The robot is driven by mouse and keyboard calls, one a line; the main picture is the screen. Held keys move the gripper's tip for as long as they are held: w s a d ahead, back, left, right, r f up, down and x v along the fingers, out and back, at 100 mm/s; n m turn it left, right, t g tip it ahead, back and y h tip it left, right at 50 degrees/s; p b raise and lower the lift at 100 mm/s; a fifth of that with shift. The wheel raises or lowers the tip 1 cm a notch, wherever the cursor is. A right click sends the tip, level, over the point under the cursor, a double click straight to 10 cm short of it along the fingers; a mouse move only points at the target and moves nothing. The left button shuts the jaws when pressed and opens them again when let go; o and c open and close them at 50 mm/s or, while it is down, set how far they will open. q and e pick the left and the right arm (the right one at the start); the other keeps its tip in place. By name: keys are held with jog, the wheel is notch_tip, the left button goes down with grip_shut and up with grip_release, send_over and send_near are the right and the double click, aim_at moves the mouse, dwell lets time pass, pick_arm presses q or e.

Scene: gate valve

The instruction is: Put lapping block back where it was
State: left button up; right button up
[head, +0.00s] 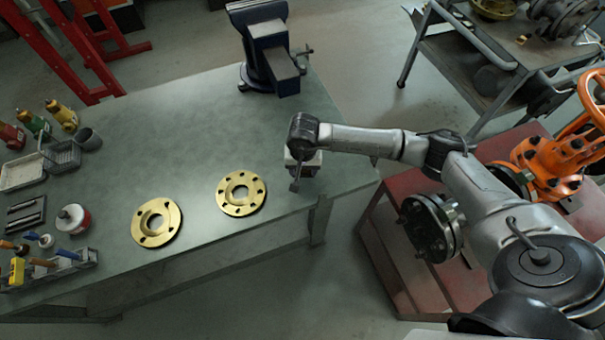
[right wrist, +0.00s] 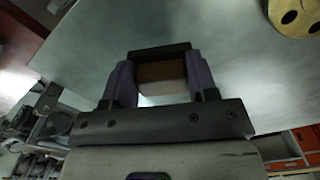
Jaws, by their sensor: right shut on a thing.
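My right gripper (head: 296,184) hangs over the bench's right front corner, seen from above behind its wrist. In the right wrist view my right gripper (right wrist: 161,80) is shut on the lapping block (right wrist: 161,72), with a finger on each side of it. The block shows a brown face, a pale lower part and a dark edge beyond. In the head view the block is largely hidden by the gripper, and I cannot tell whether it touches the bench (head: 180,135). My left gripper is not in view.
Two brass flanges (head: 157,222) (head: 241,193) lie on the front of the bench. A blue vise (head: 267,45) stands at its back edge. Bottles, a wire basket (head: 62,156) and tools crowd the left end. The orange valve (head: 560,160) is at right. The bench's middle is clear.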

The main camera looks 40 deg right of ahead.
aim_at(303, 172)
jog(key=shift+w+f, duration=0.1)
jog(key=shift+f, duration=2)
jog(key=shift+b, duration=0.3)
jog(key=o, duration=0.6)
jog(key=shift+f, duration=0.15)
jog(key=o, duration=0.4)
jog(key=shift+o, duration=0.2)
